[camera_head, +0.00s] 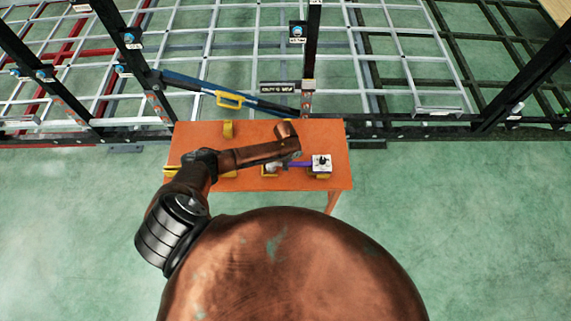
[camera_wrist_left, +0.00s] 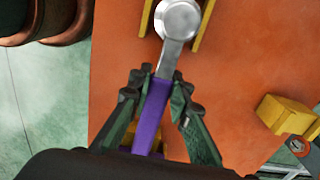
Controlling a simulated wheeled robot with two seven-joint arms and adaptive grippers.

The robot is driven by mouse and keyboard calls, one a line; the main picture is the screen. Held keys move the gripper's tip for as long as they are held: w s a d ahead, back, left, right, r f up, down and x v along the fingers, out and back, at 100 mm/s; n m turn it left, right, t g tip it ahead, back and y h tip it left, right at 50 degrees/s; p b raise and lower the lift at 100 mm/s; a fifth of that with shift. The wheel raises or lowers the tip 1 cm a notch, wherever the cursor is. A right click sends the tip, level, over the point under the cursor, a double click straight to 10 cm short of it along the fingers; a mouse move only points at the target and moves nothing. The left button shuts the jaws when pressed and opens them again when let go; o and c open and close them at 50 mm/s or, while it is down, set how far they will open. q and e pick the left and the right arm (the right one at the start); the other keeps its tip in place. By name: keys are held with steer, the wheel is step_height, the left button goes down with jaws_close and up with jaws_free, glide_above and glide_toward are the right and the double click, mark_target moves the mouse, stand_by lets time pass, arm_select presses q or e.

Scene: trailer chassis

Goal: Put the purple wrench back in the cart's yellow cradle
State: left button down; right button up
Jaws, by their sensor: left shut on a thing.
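The purple wrench (camera_wrist_left: 150,118) lies between the two fingers of my left gripper (camera_wrist_left: 161,92), which is shut on its handle. Its silver ring end (camera_wrist_left: 179,20) sits between two yellow uprights of the cradle (camera_wrist_left: 147,17) in the left wrist view. Whether the wrench rests on the cradle's bottom I cannot tell. In the head view the purple handle (camera_head: 299,165) shows above the orange cart top, with a yellow cradle piece (camera_head: 268,171) at its left end. My right gripper is not in view.
The orange cart top (camera_head: 200,135) carries other yellow holders, one at its back edge (camera_head: 228,130). Behind the cart stands the trailer frame (camera_head: 420,130) with a blue-black bar (camera_head: 200,84). Green floor is clear right.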

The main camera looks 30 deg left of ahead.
arm_select(q)
steer(key=shift+w+f, duration=0.1)
steer(key=shift+f, duration=0.1)
steer(key=c, duration=1.8)
jaws_free()
steer(key=shift+r, duration=0.5)
step_height(320, 180, up, 12)
steer(key=b, duration=0.1)
steer(key=shift+r, duration=0.15)
